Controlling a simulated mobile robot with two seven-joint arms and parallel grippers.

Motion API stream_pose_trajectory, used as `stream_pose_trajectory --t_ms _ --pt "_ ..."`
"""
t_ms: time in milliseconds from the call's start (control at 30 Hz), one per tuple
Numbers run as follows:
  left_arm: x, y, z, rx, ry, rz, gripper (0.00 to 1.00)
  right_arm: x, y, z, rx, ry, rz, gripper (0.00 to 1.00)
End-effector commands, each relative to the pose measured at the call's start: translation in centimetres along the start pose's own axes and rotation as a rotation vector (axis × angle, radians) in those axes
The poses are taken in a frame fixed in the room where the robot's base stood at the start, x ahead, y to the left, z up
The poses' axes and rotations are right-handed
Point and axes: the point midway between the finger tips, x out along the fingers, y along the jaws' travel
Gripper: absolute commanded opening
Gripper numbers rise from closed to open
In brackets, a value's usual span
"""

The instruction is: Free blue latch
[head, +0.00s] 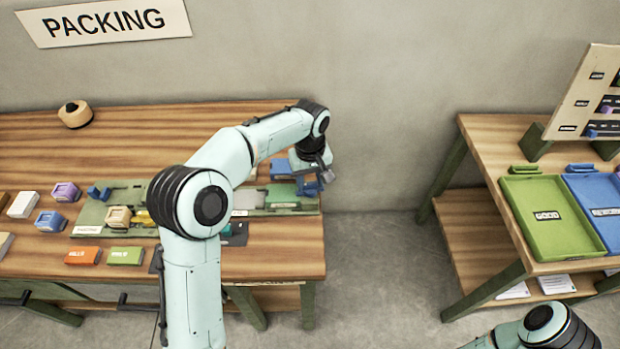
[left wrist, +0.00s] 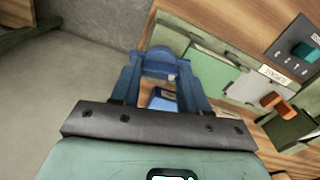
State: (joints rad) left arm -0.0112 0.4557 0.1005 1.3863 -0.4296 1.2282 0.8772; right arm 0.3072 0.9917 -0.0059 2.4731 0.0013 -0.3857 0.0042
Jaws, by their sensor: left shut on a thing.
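My left gripper (head: 314,183) is at the right end of the packing table, by the end of a green fixture (head: 255,201). In the left wrist view its two blue fingers (left wrist: 160,85) are shut on the blue latch (left wrist: 160,62), a bracket-like piece across the fingertips. A smaller blue part (left wrist: 161,101) shows between the fingers, partly hidden.
Coloured blocks, including a purple one (head: 66,191), stand at the left. A green tray (head: 549,214) is on the right table. Open floor separates the tables.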

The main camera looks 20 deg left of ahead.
Motion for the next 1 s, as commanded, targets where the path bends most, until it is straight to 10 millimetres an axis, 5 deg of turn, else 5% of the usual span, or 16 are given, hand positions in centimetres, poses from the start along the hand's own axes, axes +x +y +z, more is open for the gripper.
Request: stream_pose_trajectory --t_ms 1000 --pt "-0.1 0.1 0.1 -0.960 0.000 -0.002 0.14 -1.4 -0.8 -0.8 -0.004 0.011 -0.004 0.49"
